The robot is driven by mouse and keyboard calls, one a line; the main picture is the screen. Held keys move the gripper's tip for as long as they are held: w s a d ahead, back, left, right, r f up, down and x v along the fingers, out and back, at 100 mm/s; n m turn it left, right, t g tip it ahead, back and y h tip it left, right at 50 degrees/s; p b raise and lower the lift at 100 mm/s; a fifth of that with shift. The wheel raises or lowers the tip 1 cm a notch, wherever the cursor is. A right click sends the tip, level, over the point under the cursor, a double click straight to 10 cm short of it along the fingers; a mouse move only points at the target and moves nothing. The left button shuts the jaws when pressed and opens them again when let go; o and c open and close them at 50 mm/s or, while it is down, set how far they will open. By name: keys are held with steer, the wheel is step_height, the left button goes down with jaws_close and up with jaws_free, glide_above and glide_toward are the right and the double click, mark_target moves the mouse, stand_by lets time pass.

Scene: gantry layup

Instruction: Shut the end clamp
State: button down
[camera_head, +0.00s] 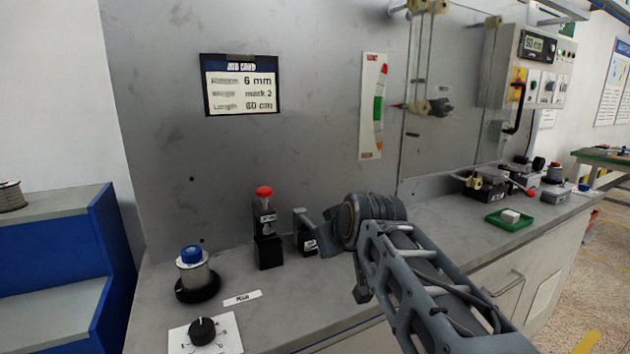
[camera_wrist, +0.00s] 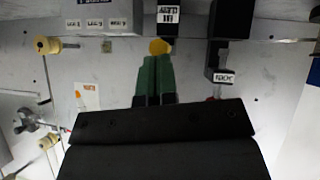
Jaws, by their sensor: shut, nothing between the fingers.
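Which part is the end clamp I cannot tell for sure. In the head view a black upright block with a red knob (camera_head: 264,215) stands on the bench against the grey panel. A smaller black block with a white label (camera_head: 308,242) is just right of it, partly covered by my gripper (camera_head: 328,222). In the wrist view the green fingers of my gripper (camera_wrist: 157,62) are together and empty. A yellow rounded tip (camera_wrist: 158,47) shows right at their ends; contact is unclear. A black labelled block (camera_wrist: 168,18) lies beyond, and a black labelled bracket (camera_wrist: 222,60) stands to the right.
A blue-topped post (camera_head: 191,258) and a black dial (camera_head: 202,330) are at the bench's left. A green tray with a white block (camera_head: 510,217) and several devices are at the right. Yellow rollers (camera_head: 440,106) sit on the panel. Bench (camera_head: 400,250) near the tray is clear.

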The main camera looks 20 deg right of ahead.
steer(key=shift+s+f+b, duration=0.1)
steer(key=shift+f+b, duration=0.4)
steer(key=shift+f, duration=0.05)
stand_by(0.4)
steer(key=shift+r, duration=0.1)
